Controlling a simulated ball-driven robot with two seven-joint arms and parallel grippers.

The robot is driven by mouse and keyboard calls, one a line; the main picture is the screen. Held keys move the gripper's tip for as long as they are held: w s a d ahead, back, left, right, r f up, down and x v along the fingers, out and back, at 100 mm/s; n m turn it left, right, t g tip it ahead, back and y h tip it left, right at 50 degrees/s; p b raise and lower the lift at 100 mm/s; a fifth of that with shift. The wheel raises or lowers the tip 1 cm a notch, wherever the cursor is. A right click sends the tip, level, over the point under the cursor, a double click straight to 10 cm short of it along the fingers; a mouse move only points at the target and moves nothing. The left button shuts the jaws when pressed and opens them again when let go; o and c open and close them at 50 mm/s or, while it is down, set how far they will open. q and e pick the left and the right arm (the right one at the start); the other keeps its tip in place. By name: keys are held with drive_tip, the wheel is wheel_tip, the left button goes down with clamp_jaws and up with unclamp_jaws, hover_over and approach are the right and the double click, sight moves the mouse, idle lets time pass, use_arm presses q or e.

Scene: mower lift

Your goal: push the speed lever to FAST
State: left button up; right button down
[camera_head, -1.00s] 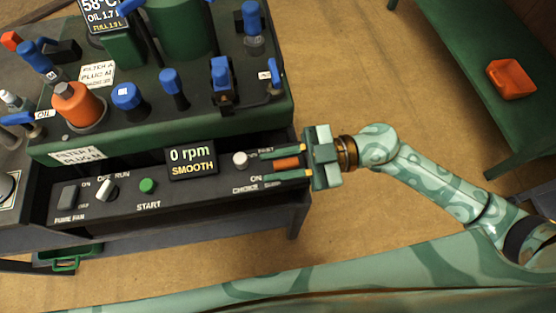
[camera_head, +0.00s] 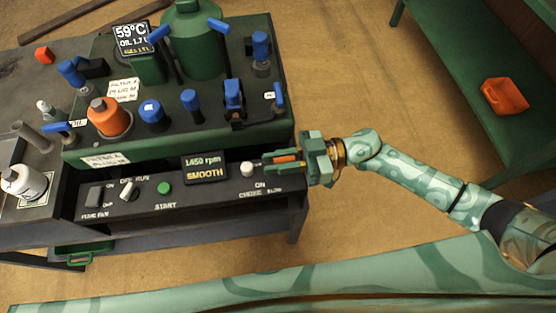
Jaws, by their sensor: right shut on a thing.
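The orange speed lever (camera_head: 286,158) is at the right end of the black control panel (camera_head: 222,191). My right gripper (camera_head: 274,161) reaches in from the right and is shut on the lever, with one finger on its far side and one on its near side. The word SLOW is readable below the gripper; the FAST mark is hidden. The display (camera_head: 205,168) reads 1450 rpm and SMOOTH. My left gripper is not in view.
A white knob (camera_head: 247,169) sits just left of the gripper. The green START button (camera_head: 164,188) and the OFF/RUN switch (camera_head: 128,189) are further left. Blue-handled valves (camera_head: 234,93) stand behind. A green bench with a red can (camera_head: 505,96) is at the right.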

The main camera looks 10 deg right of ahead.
drive_tip(key=c, duration=1.3)
unclamp_jaws()
drive_tip(key=d, duration=1.6)
drive_tip(key=shift+d, duration=0.2)
drive_tip(key=shift+c, duration=0.4)
